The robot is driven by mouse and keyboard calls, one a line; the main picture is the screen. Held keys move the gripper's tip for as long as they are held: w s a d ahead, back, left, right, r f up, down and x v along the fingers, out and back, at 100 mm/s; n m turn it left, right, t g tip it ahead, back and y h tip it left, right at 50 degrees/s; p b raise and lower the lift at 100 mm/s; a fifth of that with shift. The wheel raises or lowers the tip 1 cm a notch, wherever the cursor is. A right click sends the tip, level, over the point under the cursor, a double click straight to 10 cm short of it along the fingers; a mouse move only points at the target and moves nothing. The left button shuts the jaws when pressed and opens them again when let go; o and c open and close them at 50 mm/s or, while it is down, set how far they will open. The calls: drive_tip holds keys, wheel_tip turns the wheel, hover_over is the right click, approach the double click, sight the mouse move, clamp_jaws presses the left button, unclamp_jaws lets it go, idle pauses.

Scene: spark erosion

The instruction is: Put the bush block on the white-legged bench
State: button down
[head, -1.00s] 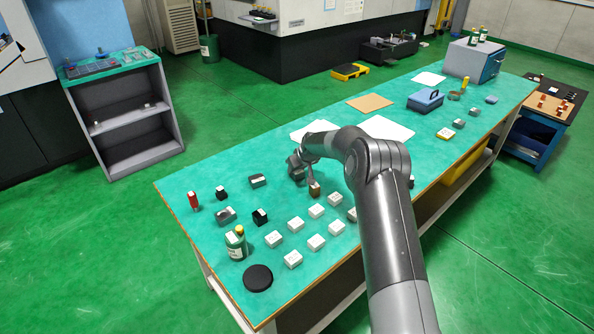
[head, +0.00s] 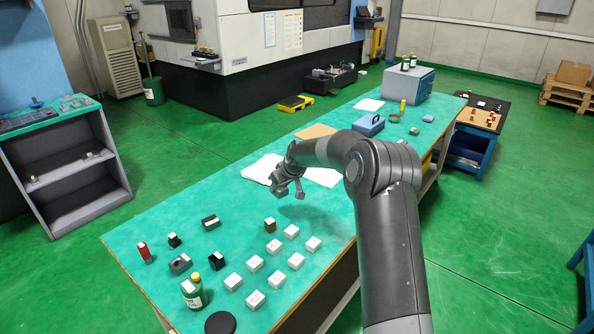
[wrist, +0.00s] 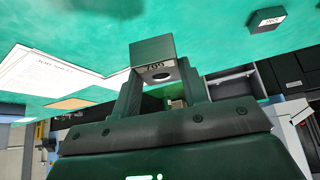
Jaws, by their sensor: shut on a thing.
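My gripper (head: 290,190) is shut on a grey block with a round hole and a number on its face, which I take as the bush block (wrist: 152,62). In the wrist view it sits between both fingers, with the teal surface behind it. In the head view the gripper hangs over the long teal-topped bench (head: 330,212), near the white sheets; the held block is hard to make out there. This bench shows pale legs under its near side, so it appears to be the white-legged bench.
A blue box (head: 370,125) stands farther along.

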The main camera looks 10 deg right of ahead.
drive_tip(key=s+d+m+t+h, duration=0.1)
drive_tip(key=s+d+m+h, duration=0.35)
drive_tip(key=d, duration=1.05)
drive_tip(key=s+d+m+y, duration=0.15)
drive_tip(key=s+d, duration=0.55)
drive_tip(key=d, duration=0.8)
drive_tip(key=shift+m+h, duration=0.3)
drive_tip(key=shift+m, duration=0.1)
drive_tip(key=w+a+f, duration=0.2)
drive_tip(key=a, duration=0.1)
drive_tip(key=w+a+f, duration=0.2)
drive_tip(key=a, duration=0.1)
drive_tip(key=w+a+f, duration=0.2)
drive_tip(key=w+a, duration=0.1)
drive_tip(key=shift+f, duration=2.25)
drive_tip(key=shift+f, duration=0.1)
drive_tip(key=c, duration=0.9)
unclamp_jaws()
drive_tip(key=shift+f, duration=0.1)
drive_tip(key=shift+o, duration=0.2)
